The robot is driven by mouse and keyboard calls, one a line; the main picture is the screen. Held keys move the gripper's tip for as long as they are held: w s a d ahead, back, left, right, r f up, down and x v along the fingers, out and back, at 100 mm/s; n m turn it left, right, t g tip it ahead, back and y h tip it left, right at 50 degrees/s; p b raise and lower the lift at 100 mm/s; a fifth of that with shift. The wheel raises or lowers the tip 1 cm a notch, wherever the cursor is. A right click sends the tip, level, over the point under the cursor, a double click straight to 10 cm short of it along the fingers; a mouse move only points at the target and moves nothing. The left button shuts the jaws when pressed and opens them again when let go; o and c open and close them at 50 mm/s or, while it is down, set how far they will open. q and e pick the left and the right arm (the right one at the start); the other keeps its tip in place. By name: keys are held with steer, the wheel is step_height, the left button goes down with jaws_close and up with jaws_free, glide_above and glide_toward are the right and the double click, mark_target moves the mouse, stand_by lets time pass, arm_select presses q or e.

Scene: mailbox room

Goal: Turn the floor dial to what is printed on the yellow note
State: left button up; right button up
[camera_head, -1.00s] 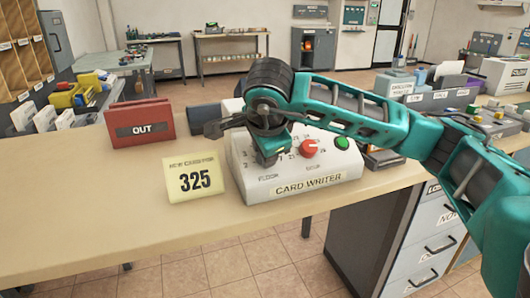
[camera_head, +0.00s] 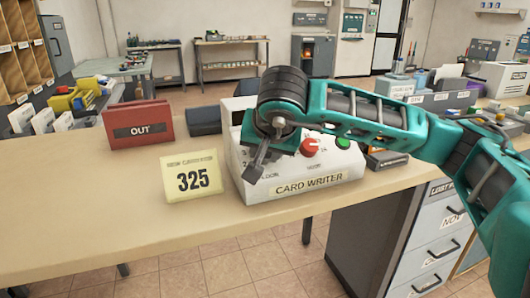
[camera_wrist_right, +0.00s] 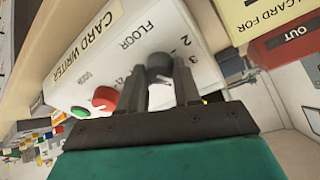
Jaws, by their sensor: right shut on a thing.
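The yellow note (camera_head: 192,179) stands on the counter left of the card writer and reads 325. The white card writer (camera_head: 331,177) has a red knob (camera_head: 310,147) and a green button (camera_head: 343,142). In the right wrist view, my right gripper (camera_wrist_right: 158,74) is shut on the dark floor dial (camera_wrist_right: 159,64), one finger on each side. The FLOOR label and the numbers 2 and 3 show beside it. In the head view my right gripper (camera_head: 258,162) hides the dial and part of the scale. My left gripper is out of view.
A red OUT holder (camera_head: 139,126) stands behind the note. Grey bins (camera_head: 440,100) and a white box (camera_head: 507,77) are on the counter at the right. The front left of the counter is clear.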

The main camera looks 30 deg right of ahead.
steer(key=n, duration=0.5)
steer(key=shift+s+f+t+y, duration=0.1)
steer(key=shift+t+y, duration=0.2)
steer(key=shift+n+b, duration=0.3)
steer(key=shift+n, duration=0.2)
steer(key=o, duration=1.1)
steer(key=shift+c, duration=0.2)
